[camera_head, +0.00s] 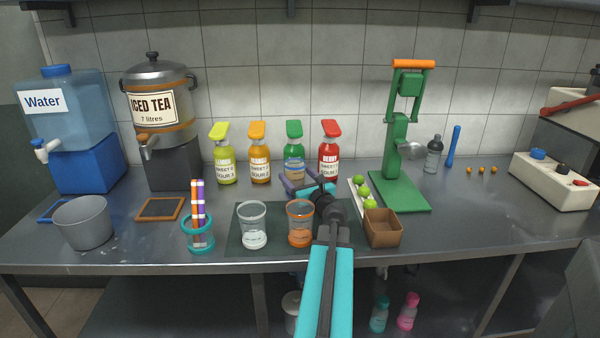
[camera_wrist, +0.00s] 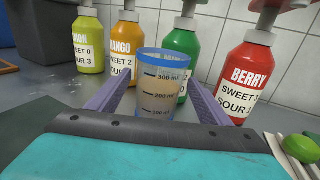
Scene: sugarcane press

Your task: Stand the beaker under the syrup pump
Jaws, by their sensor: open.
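A clear beaker with a blue rim and graduation marks (camera_wrist: 160,94) stands upright close in front of the green syrup pump bottle (camera_wrist: 186,58). In the head view the beaker (camera_head: 294,171) shows low against that bottle (camera_head: 294,147). My gripper (camera_wrist: 160,100) is open, with one purple finger on each side of the beaker; the wrist hides the beaker's base. In the head view my gripper (camera_head: 308,184) reaches in from the front. Yellow (camera_head: 223,160), orange (camera_head: 260,160) and red BERRY (camera_head: 330,152) pump bottles stand in the same row.
A clear glass (camera_head: 253,226) and an orange-rimmed glass (camera_head: 300,228) stand on a dark mat in front. A brown box (camera_head: 383,229), green limes (camera_head: 364,192) and a green press (camera_head: 399,148) are to the right. A teal-ringed holder (camera_head: 198,236) stands left.

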